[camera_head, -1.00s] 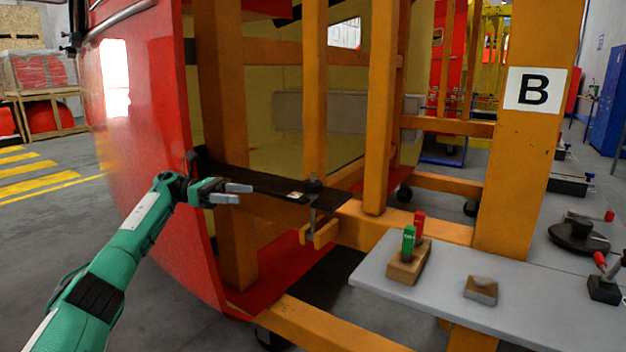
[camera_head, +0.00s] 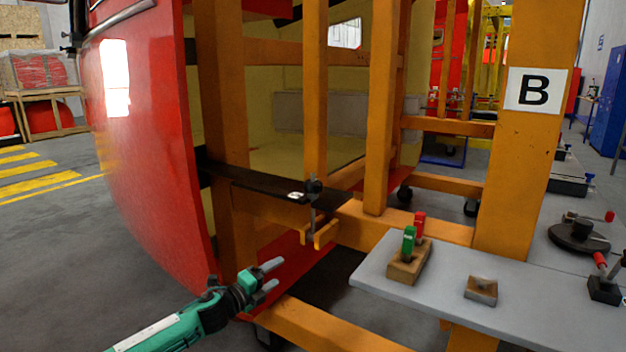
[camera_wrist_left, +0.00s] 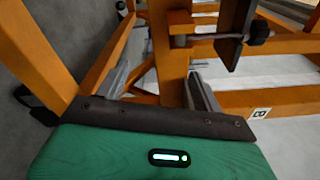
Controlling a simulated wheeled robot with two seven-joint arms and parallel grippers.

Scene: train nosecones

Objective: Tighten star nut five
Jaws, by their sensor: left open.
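A dark star nut (camera_head: 313,186) sits on top of a threaded clamp at the end of a black bar (camera_head: 262,183) on the orange frame. In the left wrist view a dark knob, apparently this nut (camera_wrist_left: 257,32), shows at the upper right beside a dark plate. I cannot read any number on it. My left gripper (camera_head: 277,275) is open and empty, below and left of the nut and apart from it. In the left wrist view its fingers (camera_wrist_left: 160,72) are spread, with an orange beam behind them. My right gripper is not in view.
Orange frame posts (camera_head: 379,110) stand behind and right of the clamp. The red nosecone shell (camera_head: 150,130) curves along the left. A grey table (camera_head: 440,302) at right holds a wooden block (camera_head: 408,268) with green and red tools. Open floor lies at far left.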

